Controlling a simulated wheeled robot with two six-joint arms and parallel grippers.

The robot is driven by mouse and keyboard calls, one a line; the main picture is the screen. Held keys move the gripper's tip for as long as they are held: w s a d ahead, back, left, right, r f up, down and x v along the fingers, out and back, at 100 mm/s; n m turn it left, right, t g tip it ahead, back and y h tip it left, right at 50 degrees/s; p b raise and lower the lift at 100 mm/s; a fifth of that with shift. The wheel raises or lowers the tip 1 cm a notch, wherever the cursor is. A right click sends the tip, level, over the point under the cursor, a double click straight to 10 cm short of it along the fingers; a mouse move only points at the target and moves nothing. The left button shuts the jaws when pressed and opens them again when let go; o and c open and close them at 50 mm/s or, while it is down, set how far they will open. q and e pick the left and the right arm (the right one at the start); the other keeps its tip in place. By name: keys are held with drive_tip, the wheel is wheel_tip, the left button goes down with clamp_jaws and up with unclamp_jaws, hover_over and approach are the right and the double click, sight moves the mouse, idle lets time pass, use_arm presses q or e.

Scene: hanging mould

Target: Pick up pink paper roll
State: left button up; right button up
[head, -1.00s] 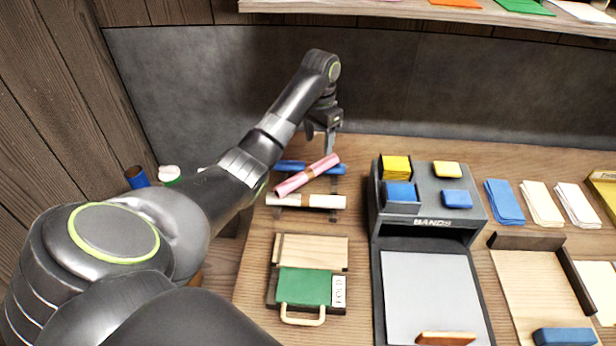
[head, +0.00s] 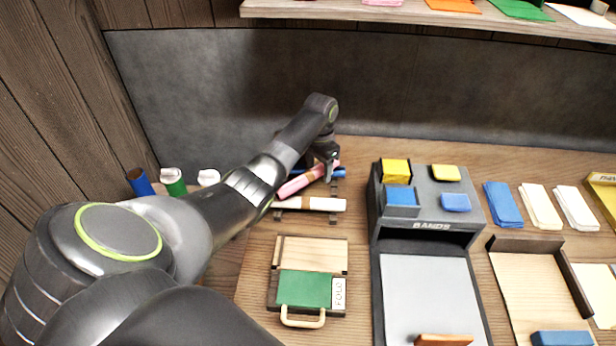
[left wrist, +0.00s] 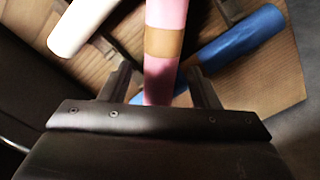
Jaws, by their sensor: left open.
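The pink paper roll (head: 301,181) with a brown band lies slantwise on the rack, over the blue roll (head: 327,171) and near the white roll (head: 312,203). My left gripper (head: 326,172) is at the roll's upper right part and partly hides it. In the left wrist view the pink roll (left wrist: 165,22) runs between the two open fingers (left wrist: 161,88), with the brown band just beyond the fingertips. The white roll (left wrist: 82,25) is on the left there and the blue roll (left wrist: 240,38) on the right. My right gripper is not in view.
A grey bands box (head: 432,205) stands right of the rack. A green folding block with a handle (head: 304,288) lies in front. Upright blue (head: 139,182), green (head: 173,182) and white (head: 208,177) rolls stand at the left. A shelf (head: 400,12) hangs above the back.

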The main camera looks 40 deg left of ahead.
use_arm(q)
drive_tip(key=c, duration=1.2)
drive_tip(key=shift+o, duration=0.2)
wheel_tip(320, 180, up, 10)
drive_tip(key=shift+b, duration=0.6)
drive_tip(key=shift+a, duration=0.1)
